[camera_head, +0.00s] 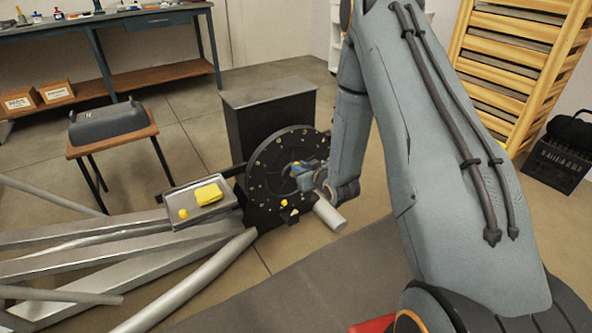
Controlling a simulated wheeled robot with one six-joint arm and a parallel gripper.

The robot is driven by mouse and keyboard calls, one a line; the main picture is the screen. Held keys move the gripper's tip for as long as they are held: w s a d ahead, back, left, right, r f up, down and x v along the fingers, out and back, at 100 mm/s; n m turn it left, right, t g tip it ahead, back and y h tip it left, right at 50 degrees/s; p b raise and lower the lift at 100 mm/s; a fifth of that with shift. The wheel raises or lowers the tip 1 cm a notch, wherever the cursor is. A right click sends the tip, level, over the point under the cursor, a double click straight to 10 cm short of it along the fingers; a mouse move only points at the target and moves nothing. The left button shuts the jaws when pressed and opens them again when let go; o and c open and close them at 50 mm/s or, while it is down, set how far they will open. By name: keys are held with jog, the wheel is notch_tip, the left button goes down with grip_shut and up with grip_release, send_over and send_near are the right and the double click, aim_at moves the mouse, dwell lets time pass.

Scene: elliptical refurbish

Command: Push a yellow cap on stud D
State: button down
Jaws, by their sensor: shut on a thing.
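A black round disc (262,170) with a ring of small studs stands upright on the front of a dark housing. Stud letters are too small to read, so I cannot tell which is stud D. My gripper (299,170) is in front of the disc's right half, shut on what looks like a yellow cap, mostly hidden by the gripper. Yellow caps (284,203) show at the disc's lower edge. A metal tray (222,209) left of the disc holds a small yellow cap (183,213) and a larger yellow piece (209,194).
The dark housing (265,98) stands behind the disc. Grey metal tubes and beams (110,262) fill the lower left. A stool (112,143) with a grey cover is at the left, and a workbench (110,23) is behind. A dark mat (300,290) lies in front.

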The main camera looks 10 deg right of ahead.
aim_at(297, 163)
jog(key=w+t+b, duration=0.1)
jog(key=w+t+y+b, duration=0.1)
jog(key=b, duration=0.1)
jog(key=shift+w+a+f+n+y, duration=0.15)
jog(key=shift+w+f+n+y, duration=0.1)
jog(key=shift+f+n+y, duration=0.1)
jog(key=shift+w+a+r+n+t+y+b, duration=0.1)
jog(key=shift+r+n+t+y+b, duration=0.05)
jog(key=shift+r+t+y+b, duration=0.3)
jog(key=shift+w+a+r+n+t+y+b, duration=0.1)
jog(key=shift+r+t+y+b, duration=0.15)
jog(key=shift+t+b, duration=0.25)
jog(key=shift+b+x, duration=1.3)
jog(key=shift+x, duration=1.45)
jog(key=shift+w+a, duration=0.15)
jog(key=shift+w, duration=0.45)
jog(key=c, duration=1.6)
grip_release()
